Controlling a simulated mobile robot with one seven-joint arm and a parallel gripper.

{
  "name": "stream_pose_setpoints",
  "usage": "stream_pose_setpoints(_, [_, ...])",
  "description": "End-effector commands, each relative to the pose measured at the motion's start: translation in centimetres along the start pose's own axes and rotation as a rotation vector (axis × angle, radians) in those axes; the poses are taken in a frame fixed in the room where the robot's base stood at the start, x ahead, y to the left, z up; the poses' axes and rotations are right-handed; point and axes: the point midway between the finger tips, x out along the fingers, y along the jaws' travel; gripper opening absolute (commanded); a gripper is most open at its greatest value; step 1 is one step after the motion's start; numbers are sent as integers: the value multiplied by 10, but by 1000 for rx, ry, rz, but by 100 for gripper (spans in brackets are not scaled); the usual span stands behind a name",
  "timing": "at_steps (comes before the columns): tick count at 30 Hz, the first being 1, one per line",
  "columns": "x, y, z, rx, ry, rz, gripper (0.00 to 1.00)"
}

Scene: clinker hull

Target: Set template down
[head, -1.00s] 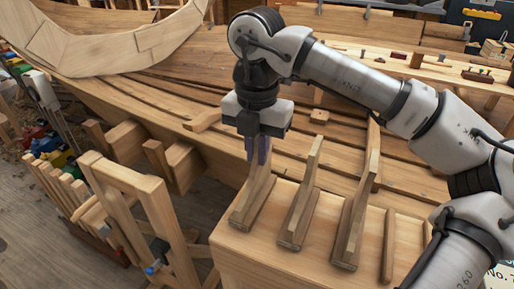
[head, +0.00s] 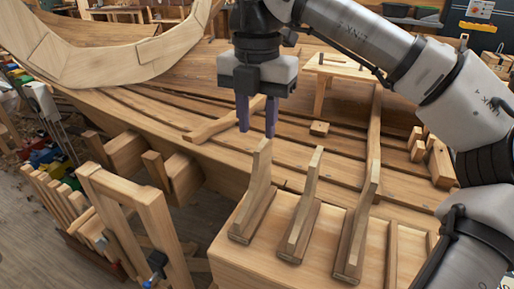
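The left wooden template (head: 257,190) stands on the light wooden box top (head: 230,262), its upright piece rising from a flat foot. Two similar wooden pieces stand to its right, a middle one (head: 303,215) and a right one (head: 358,225). My gripper (head: 257,128) points down just above the left template's tip. Its two purple-grey fingers are apart with nothing between them. The fingertips look clear of the wood, though the exact gap is hard to judge.
The planked hull (head: 190,105) lies behind the box, with a curved wooden frame (head: 110,55) at the back left. A wooden trestle (head: 145,215) and clamps stand at the left. Loose strips lie on the box's right side.

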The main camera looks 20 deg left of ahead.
Motion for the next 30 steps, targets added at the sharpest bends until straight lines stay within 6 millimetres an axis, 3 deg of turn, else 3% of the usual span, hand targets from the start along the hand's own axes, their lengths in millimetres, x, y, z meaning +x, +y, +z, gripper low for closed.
stream_pose_setpoints(3, [-19, 1, 0, 1, -2, 0, 32])
stream_pose_setpoints(9, [-35, 0, 0, -1, -1, 0, 32])
stream_pose_setpoints(30, [-36, 0, 0, -1, 0, 0, 32])
